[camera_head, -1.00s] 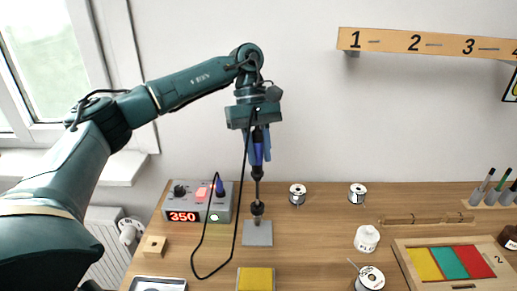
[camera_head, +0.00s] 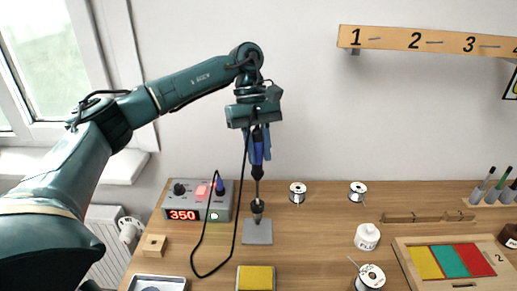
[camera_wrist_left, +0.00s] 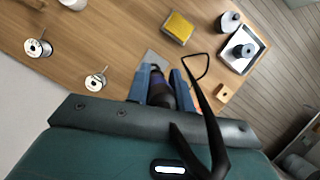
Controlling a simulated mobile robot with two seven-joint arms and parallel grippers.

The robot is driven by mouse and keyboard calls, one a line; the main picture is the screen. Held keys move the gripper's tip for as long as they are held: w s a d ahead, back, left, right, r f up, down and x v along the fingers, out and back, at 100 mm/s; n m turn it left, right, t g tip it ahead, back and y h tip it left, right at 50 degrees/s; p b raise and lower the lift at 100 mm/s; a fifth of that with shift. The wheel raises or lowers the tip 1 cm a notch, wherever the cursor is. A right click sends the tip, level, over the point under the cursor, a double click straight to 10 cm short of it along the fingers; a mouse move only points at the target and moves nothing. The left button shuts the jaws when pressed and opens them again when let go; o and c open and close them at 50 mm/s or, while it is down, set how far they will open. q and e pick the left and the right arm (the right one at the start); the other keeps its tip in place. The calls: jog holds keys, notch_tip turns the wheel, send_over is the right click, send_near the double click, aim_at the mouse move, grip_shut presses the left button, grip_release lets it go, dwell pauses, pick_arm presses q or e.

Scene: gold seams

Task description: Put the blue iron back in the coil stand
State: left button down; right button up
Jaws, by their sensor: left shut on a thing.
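My left gripper (camera_head: 258,150) is shut on the blue iron (camera_head: 257,143) and holds it upright, tip down, over the coil stand. The stand has a grey base plate (camera_head: 257,233) and a dark coil (camera_head: 257,207) above it. The iron's thin shaft reaches down to the coil's mouth; I cannot tell how far the tip is inside. In the left wrist view the iron (camera_wrist_left: 159,92) sits between the blue fingers and covers most of the stand, leaving part of the plate (camera_wrist_left: 153,58) visible. My right gripper is not in view.
A station (camera_head: 198,202) reading 350 stands left of the stand. The black cord (camera_head: 202,240) loops onto the table between them. A yellow sponge (camera_head: 255,279) lies in front. Solder spools (camera_head: 297,193) stand behind right. The table just right of the stand is clear.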

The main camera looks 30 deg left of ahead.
aim_at(260, 167)
pick_arm(q)
jog(key=shift+f+b, duration=1.25)
jog(key=shift+f, duration=0.5)
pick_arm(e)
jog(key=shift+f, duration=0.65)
